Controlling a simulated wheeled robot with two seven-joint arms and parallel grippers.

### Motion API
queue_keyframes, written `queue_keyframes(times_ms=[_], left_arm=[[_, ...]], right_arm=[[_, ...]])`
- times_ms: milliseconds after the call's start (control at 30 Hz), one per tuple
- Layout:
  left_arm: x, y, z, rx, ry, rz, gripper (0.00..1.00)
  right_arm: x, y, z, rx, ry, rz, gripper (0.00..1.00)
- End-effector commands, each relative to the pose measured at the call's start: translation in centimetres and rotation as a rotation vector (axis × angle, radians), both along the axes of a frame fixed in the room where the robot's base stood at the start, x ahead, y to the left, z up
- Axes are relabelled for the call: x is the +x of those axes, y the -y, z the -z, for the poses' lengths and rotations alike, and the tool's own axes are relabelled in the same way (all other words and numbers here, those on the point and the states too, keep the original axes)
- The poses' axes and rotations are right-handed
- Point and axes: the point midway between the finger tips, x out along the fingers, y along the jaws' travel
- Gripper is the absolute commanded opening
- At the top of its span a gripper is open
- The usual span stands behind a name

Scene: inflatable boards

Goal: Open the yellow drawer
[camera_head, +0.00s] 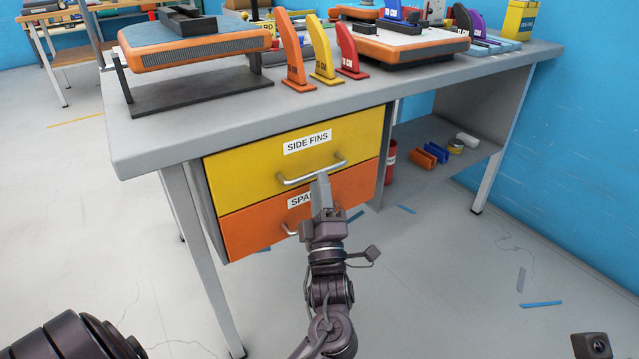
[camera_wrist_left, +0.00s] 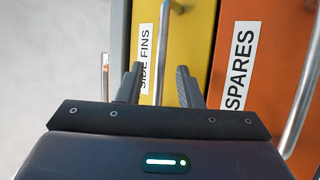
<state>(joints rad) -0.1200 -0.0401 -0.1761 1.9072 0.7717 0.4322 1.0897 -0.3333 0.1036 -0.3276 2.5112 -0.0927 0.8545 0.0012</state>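The yellow drawer (camera_head: 245,169), labelled SIDE FINS, is the upper drawer under the grey workbench. Its front looks shut, level with the orange drawer below. Its metal bar handle (camera_head: 312,173) runs along the front's lower part. My left gripper (camera_head: 321,187) is at this handle, its fingertips close to the bar. In the left wrist view the yellow drawer (camera_wrist_left: 196,40) stands on its side, and its handle (camera_wrist_left: 162,50) runs between the two parted fingers (camera_wrist_left: 160,84). I see no finger pressed on the bar; exact contact cannot be told. My right gripper is not in view.
The orange drawer (camera_head: 240,226), labelled SPARES, has its own handle just beneath my gripper; its bar (camera_wrist_left: 300,100) shows at right in the wrist view. The workbench top (camera_head: 210,125) carries fins and boards. Thin scraps (camera_head: 541,304) lie on the floor at right.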

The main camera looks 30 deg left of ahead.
Motion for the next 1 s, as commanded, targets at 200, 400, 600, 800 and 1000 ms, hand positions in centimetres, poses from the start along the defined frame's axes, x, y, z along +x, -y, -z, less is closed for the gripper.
queue_keyframes(times_ms=[200, 400, 600, 800, 1000], left_arm=[[1.4, -1.1, -1.0, 0.002, -0.002, 0.001, 0.33], [1.5, -1.3, -1.1, 0.001, -0.003, 0.001, 0.33], [1.5, -1.3, -1.0, 0.001, -0.003, 0.001, 0.18], [1.5, -1.2, -1.0, 0.001, -0.003, 0.001, 0.00], [1.5, -1.2, -1.0, 0.001, -0.003, 0.001, 0.00]], right_arm=[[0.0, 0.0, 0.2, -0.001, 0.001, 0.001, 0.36], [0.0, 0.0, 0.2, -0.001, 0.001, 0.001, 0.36], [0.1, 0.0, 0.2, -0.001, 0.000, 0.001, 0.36], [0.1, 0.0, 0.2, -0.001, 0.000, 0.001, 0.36], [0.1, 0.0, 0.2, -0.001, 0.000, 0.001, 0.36]])
